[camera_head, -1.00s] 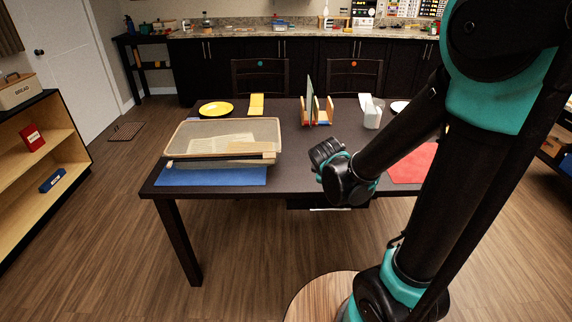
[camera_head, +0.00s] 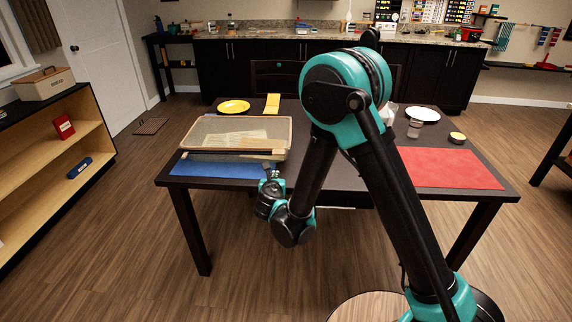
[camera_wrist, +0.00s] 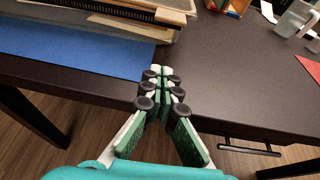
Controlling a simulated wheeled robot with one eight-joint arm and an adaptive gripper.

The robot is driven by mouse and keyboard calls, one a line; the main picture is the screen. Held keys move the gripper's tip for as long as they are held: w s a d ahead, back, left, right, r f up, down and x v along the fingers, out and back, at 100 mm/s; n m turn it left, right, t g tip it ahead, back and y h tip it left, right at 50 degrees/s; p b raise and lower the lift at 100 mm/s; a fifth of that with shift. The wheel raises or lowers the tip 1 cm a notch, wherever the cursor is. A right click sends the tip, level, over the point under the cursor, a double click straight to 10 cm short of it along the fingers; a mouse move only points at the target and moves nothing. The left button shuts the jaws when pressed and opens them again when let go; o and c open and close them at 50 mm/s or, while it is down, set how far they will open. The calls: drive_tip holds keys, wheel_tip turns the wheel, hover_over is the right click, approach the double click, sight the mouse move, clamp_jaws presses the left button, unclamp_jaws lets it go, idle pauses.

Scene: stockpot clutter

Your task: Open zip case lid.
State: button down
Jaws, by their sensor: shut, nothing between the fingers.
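The zip case (camera_head: 284,126) is a tan-rimmed case with a pale, see-through-looking top. It sits on the left part of the table, behind and partly over a blue mat. In the wrist view only its near corner (camera_wrist: 150,17) shows at the top, with a dark ribbed strip along its side. The head view does not show clearly how its lid lies. My gripper (camera_wrist: 163,72) is shut and empty at the table's front edge, by the right end of the blue mat. In the head view my gripper (camera_head: 270,174) is in front of the case, apart from it.
The dark table (camera_head: 345,178) has a blue mat (camera_head: 215,169) at left and a red mat (camera_head: 450,168) at right. A yellow plate (camera_head: 234,106) stands behind the case. A glass mug (camera_wrist: 297,18) is at upper right in the wrist view. The table centre beside the case is clear.

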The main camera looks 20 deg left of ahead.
drive_tip(key=x, duration=0.9)
drive_tip(key=shift+w+f, duration=0.1)
drive_tip(key=shift+w+r, duration=0.15)
drive_tip(key=shift+r, duration=0.4)
drive_tip(key=shift+w+r, duration=0.15)
drive_tip(key=shift+r, duration=1.25)
drive_tip(key=shift+r, duration=0.1)
